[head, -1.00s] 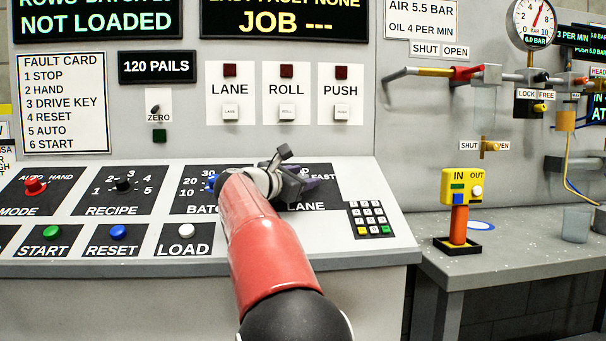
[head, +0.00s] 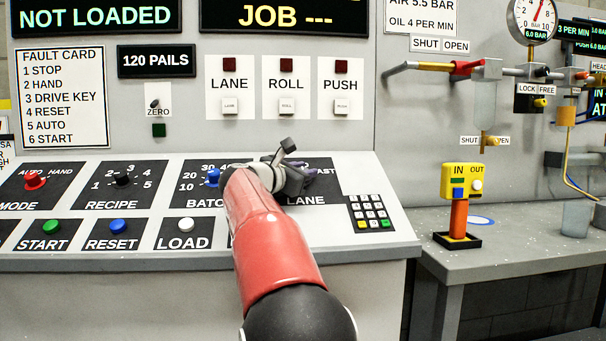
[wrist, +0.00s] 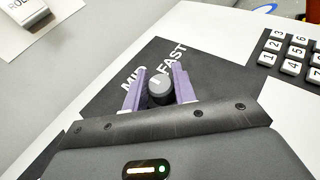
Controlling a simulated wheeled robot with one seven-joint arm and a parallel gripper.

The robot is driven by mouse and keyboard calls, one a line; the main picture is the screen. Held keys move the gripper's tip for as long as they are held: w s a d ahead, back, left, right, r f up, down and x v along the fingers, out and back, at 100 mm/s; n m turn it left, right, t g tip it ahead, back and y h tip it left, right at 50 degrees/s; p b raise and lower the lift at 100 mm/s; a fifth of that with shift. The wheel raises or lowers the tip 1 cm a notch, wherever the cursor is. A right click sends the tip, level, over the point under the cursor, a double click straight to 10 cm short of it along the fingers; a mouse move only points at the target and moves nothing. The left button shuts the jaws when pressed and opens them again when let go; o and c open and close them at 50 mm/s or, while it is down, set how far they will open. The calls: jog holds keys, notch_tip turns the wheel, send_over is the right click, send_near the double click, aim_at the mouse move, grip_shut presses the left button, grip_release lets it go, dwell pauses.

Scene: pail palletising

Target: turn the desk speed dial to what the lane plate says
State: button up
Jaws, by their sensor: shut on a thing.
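The speed dial is a small grey round knob (wrist: 159,88) in the wrist view, on a black panel marked MID and FAST. A pale mark shows on its top, toward the gap between those words. My gripper (wrist: 160,91) is shut on the knob, with a purple finger on each side. In the head view my gripper (head: 303,180) is over the LANE panel (head: 322,172) of the sloping desk; it hides the knob and most of the scale there, leaving FAST partly readable. I see no lane plate giving a speed in these frames.
A keypad (head: 370,213) lies right of the LANE panel. The batch dial (head: 213,177) is close on the left, beside my arm. LANE, ROLL and PUSH buttons (head: 287,106) are on the upright panel behind. A yellow IN/OUT box (head: 462,181) stands on the right bench.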

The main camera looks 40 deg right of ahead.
jog(key=n+t+b, duration=0.2)
jog(key=shift+s+f+t+b, duration=0.1)
jog(key=shift+f+t+b, duration=0.15)
jog(key=shift+t+b, duration=0.1)
jog(key=n+t+y+b, duration=0.1)
jog(key=n+t+b, duration=0.1)
jog(key=n+t, duration=0.1)
jog(key=shift+r+n+t+y, duration=0.1)
jog(key=shift+n+t+y, duration=0.25)
jog(key=shift+n+y, duration=0.05)
jog(key=n+t+y+b, duration=0.1)
jog(key=n+t+y, duration=0.2)
jog(key=n+t, duration=0.1)
jog(key=shift+r+n, duration=0.15)
jog(key=shift+n, duration=0.15)
jog(key=shift+r+n+t+y, duration=0.1)
jog(key=shift+n+t+y, duration=0.7)
jog(key=shift+n+y, duration=0.65)
jog(key=shift+n+t+y, duration=0.8)
jog(key=shift+n+y, duration=0.65)
jog(key=o, duration=1)
